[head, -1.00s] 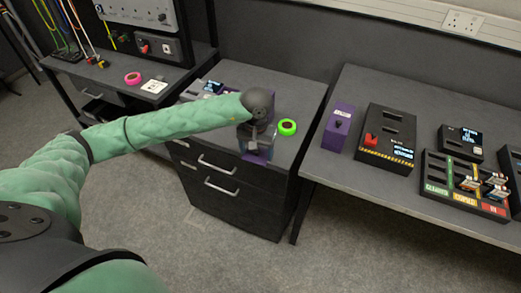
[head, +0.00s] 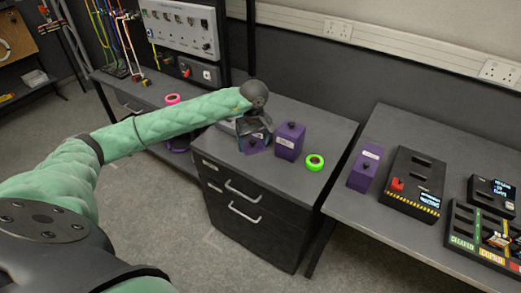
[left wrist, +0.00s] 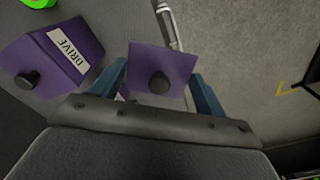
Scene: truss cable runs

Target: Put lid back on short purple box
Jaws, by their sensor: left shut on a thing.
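My left gripper (head: 254,126) is over the top of the drawer cabinet. In the left wrist view its two blue fingers (left wrist: 160,78) are shut on a square purple lid with a round black knob (left wrist: 161,62). In the head view the purple piece under the gripper (head: 253,147) shows only partly; I cannot tell how much of it is the lid and how much a box below. A purple box with a black knob (head: 290,141) stands just right of the gripper; the left wrist view shows it labelled DRIVE (left wrist: 62,55). My right gripper is out of view.
A green tape ring (head: 315,162) lies near the cabinet's right edge. On the right bench are another purple box (head: 364,170), a black unit with a red button (head: 413,182) and a slotted tray (head: 487,240). A pink ring (head: 172,99) lies on the left bench.

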